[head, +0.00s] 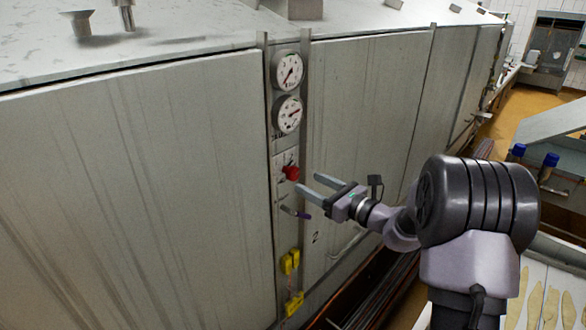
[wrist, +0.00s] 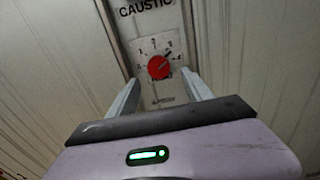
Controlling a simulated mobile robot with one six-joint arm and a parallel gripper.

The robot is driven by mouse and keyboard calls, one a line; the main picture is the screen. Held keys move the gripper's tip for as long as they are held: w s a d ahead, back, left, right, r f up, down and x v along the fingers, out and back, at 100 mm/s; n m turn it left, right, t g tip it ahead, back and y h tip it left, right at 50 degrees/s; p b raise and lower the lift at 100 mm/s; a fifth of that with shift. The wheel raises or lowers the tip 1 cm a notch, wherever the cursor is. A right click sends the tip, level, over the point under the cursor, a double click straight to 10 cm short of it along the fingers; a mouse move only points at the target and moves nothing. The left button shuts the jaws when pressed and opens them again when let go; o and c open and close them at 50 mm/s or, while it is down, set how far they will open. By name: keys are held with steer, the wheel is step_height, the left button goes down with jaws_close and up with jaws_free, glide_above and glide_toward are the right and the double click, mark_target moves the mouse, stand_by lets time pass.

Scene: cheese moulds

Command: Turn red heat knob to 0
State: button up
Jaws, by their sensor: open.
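The red heat knob (head: 291,173) sits on a narrow vertical panel between large grey metal panels. In the wrist view the knob (wrist: 159,67) is round, with a white dial plate (wrist: 152,46) of small numbers behind it. A mark on the knob seems to point to the upper right; the exact number is too small to read surely. My gripper (head: 308,184) is open and empty, its fingertips just right of the knob in the head view. In the wrist view the fingers (wrist: 162,92) stand apart below and to either side of the knob, not visibly touching it.
Two round gauges (head: 288,92) sit above the knob on the same panel. A small purple-tipped lever (head: 303,215) and yellow fittings (head: 290,262) are below it. A "CAUSTIC" label (wrist: 145,8) is above the dial. Flat metal panels (head: 150,180) flank the strip.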

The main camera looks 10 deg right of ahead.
mark_target(296, 176)
steer(key=p+x, duration=0.1)
steer(key=x, duration=0.5)
steer(key=shift+a+r, duration=0.15)
steer(key=shift+a, duration=0.1)
steer(key=shift+w+a, duration=0.15)
steer(key=shift+w, duration=0.35)
steer(key=shift+s, duration=0.1)
steer(key=shift+c, duration=0.9)
jaws_close()
